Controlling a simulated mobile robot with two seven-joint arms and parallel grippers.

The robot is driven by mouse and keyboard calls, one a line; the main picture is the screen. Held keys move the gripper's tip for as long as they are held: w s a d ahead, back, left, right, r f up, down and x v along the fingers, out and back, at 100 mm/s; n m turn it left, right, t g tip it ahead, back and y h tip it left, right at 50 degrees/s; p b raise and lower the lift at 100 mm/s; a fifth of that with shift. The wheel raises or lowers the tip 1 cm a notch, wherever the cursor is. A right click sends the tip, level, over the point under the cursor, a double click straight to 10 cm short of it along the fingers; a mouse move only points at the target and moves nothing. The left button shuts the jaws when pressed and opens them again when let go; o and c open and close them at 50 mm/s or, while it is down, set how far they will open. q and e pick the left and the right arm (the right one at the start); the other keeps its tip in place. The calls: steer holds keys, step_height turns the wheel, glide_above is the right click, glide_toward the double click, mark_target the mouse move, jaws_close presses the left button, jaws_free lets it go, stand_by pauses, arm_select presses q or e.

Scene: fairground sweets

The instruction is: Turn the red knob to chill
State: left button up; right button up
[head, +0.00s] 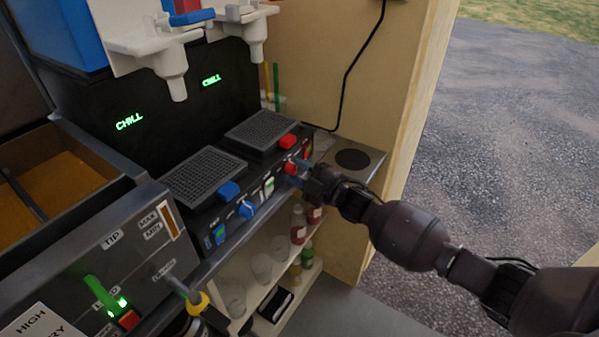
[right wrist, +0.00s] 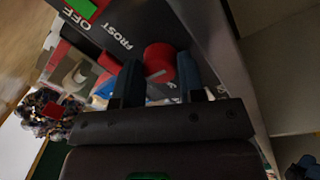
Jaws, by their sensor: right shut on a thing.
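The red knob (head: 289,168) is on the front panel of the black drinks machine, below the right-hand drip tray. My right gripper (head: 297,172) reaches it from the right and is shut on it. In the right wrist view the red knob (right wrist: 158,58) sits between the two dark blue fingers of my right gripper (right wrist: 158,80). A pale mark shows on the knob's face. The words OFF and FROST are on the panel beside it. Two green displays, left (head: 129,121) and right (head: 211,80), both read CHILL. My left gripper is not in view.
A blue knob (head: 247,209) sits further left on the same panel. A red block (head: 288,141) and a blue block (head: 229,189) are at the drip trays' front edges. Bottles and cups stand on shelves below. A wooden wall is on the right.

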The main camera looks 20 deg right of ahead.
steer(key=shift+n, duration=0.3)
steer(key=o, duration=0.9)
steer(key=shift+f, duration=0.1)
